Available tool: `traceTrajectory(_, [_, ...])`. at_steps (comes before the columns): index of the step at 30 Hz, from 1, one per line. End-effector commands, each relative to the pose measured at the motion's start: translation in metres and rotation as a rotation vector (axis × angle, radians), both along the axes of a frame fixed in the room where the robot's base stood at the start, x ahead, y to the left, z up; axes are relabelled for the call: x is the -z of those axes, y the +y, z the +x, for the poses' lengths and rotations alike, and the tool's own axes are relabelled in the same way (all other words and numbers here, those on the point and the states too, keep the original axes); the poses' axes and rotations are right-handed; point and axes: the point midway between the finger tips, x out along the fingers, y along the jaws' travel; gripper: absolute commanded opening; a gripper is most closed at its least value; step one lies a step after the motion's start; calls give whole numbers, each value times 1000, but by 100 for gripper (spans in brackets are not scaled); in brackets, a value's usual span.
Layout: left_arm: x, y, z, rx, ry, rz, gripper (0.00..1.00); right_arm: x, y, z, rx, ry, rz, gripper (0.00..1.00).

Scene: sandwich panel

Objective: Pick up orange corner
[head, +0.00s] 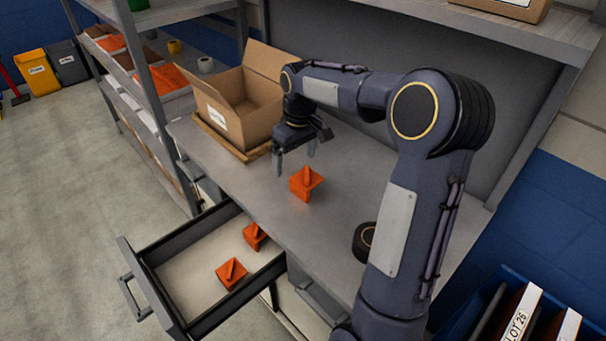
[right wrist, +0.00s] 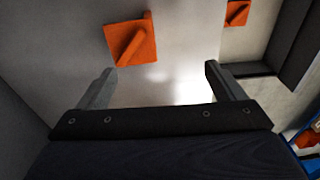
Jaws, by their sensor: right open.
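An orange corner (head: 305,183) sits on the grey workbench, with an upright fin on its top. Two more orange corners lie in the open drawer, one near its back (head: 254,236) and one nearer the middle (head: 231,273). My right gripper (head: 295,165) is open and empty above the bench, just behind and left of the bench corner. In the right wrist view the bench corner (right wrist: 131,42) lies ahead of the open fingers (right wrist: 160,85), apart from them. A drawer corner (right wrist: 237,13) shows at the top right there. My left gripper is not in view.
An open cardboard box (head: 240,107) stands on the bench behind my right gripper. A dark round object (head: 363,240) lies by my arm. The drawer (head: 180,318) sticks out from the bench front. Shelves (head: 160,75) stand at the left.

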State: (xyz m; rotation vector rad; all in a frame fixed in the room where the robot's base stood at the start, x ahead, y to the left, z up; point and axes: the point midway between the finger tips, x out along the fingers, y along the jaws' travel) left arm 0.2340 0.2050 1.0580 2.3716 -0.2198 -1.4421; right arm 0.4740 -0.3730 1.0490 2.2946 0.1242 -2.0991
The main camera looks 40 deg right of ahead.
Motion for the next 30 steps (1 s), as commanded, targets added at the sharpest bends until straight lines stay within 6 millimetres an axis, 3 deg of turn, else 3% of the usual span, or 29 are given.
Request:
traceTrajectory(3, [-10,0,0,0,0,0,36,15,-19,24,-14,52,-21,89])
traceTrajectory(8, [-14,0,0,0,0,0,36,29,-32,37,-25,84,-36,89])
traceTrajectory(25, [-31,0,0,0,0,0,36,99,-37,35,-27,90,-38,89])
traceTrajectory(30, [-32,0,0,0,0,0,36,109,-37,36,-27,86,-38,89])
